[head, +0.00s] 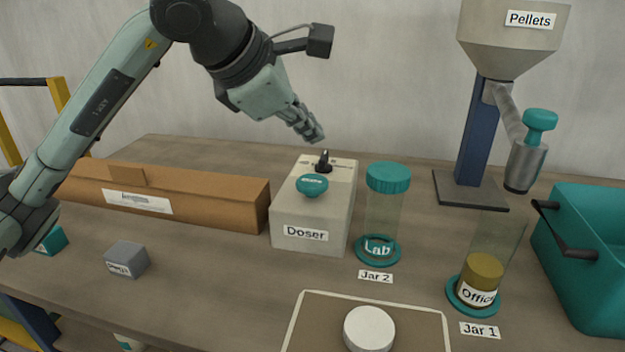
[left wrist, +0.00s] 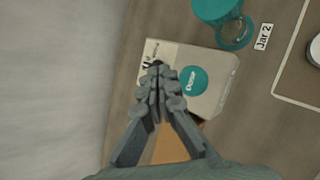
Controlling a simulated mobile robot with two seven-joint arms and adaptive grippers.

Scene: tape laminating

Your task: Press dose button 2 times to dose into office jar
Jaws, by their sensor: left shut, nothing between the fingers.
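The doser (head: 310,222) is a pale box with a "Doser" label, a teal button (head: 312,185) and a small black lever (head: 323,162) on top. The button also shows in the left wrist view (left wrist: 193,80). My left gripper (head: 316,136) is shut and empty, above the back of the doser, apart from the button. The office jar (head: 484,270) is clear, open on top, partly filled with brown-yellow material, on a teal coaster by the "Jar 1" label. The pellet hopper (head: 512,40) has a metal spout (head: 525,166) above and behind this jar. My right gripper is out of view.
The lidded Lab jar (head: 384,208) stands right of the doser at "Jar 2". A long cardboard box (head: 215,200) lies left. A grey block (head: 127,260) sits in front of it. A white lid (head: 369,328) lies on an outlined mat. A teal crate (head: 585,275) stands at right.

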